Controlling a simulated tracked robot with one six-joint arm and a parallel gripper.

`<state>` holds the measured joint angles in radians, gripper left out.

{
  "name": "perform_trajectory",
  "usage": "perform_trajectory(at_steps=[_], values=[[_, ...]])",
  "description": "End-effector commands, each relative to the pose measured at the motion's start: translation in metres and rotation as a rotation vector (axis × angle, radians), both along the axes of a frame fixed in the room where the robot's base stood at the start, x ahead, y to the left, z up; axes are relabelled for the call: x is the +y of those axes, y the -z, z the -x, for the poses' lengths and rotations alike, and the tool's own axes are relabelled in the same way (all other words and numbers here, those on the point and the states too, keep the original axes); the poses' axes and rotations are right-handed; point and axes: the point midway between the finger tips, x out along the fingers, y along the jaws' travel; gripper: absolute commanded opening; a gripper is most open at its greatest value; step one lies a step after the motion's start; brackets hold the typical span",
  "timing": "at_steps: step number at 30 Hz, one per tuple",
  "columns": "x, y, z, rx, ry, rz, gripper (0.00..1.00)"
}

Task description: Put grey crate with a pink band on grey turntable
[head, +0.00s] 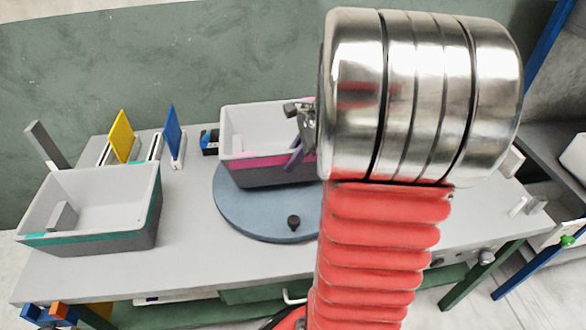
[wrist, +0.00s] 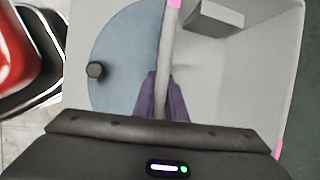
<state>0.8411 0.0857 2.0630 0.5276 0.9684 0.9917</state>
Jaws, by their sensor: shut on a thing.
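The grey crate with a pink band (head: 240,162) has a light upper part and a dark grey base. It is over the back of the blue-grey turntable (head: 250,217); I cannot tell whether it touches the disc. My gripper (head: 298,150) is at the crate's right side, partly hidden by my arm. In the wrist view, my purple fingers (wrist: 162,97) are shut on the crate's wall, with the crate's inside (wrist: 230,85) to the right and the turntable (wrist: 120,60) to the left. A grey block (wrist: 215,17) shows inside the crate.
A black knob (head: 293,222) stands on the turntable's front part. A crate with a teal band (head: 140,222) stands at the table's left. Yellow (head: 122,136) and blue (head: 173,130) upright panels stand behind. My arm hides much of the table's right.

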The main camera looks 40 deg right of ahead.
Motion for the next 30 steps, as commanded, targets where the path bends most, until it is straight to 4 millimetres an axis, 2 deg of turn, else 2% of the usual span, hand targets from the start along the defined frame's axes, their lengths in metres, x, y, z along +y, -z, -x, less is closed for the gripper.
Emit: perform_trajectory(at_steps=[5, 12, 15, 26, 27, 30], values=[[0.000, 0.003, 0.000, 0.001, 0.000, 0.000, 0.00], [0.001, 0.030, 0.000, 0.002, 0.000, -0.003, 0.00], [0.001, 0.037, 0.000, 0.001, -0.002, -0.001, 0.00], [0.001, 0.039, 0.000, 0.000, -0.002, 0.000, 0.00], [0.001, 0.039, -0.001, 0.000, -0.002, 0.000, 0.13], [0.001, 0.039, -0.001, 0.000, -0.002, 0.000, 0.20]])
